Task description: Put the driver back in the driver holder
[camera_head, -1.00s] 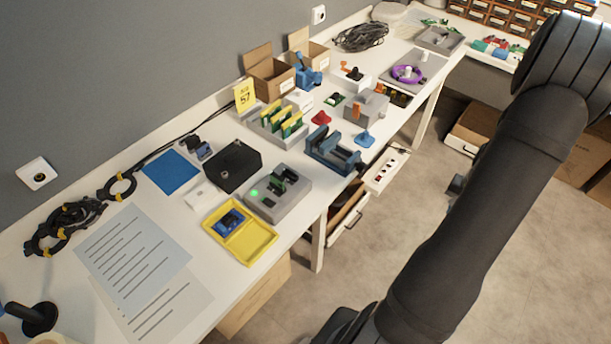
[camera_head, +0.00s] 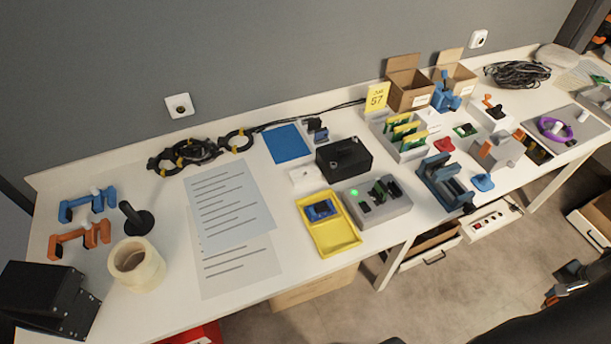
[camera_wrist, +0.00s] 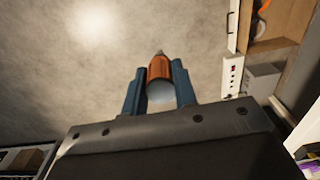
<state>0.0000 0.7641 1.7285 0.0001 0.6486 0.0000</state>
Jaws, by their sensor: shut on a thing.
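In the wrist view my gripper (camera_wrist: 158,67) has its two blue fingers closed around an orange driver (camera_wrist: 160,69). The driver's dark tip points away from the gripper, with only floor behind it. In the head view the driver's orange (camera_head: 552,296) shows in my gripper at the lower right, off the table's front edge. Much of the arm is out of frame there. I cannot tell for sure which item is the driver holder. A black box (camera_head: 335,165) with a small feature on top stands mid-table, and a black block (camera_head: 45,300) stands at the near left.
The white table (camera_head: 110,185) is crowded. A yellow tray (camera_head: 340,238), a grey fixture (camera_head: 388,212), a blue vise (camera_head: 440,180), and a board rack (camera_head: 398,140) stand mid-table. Brown cartons (camera_head: 408,90) are at the back. A tape roll (camera_head: 137,265) and papers lie left.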

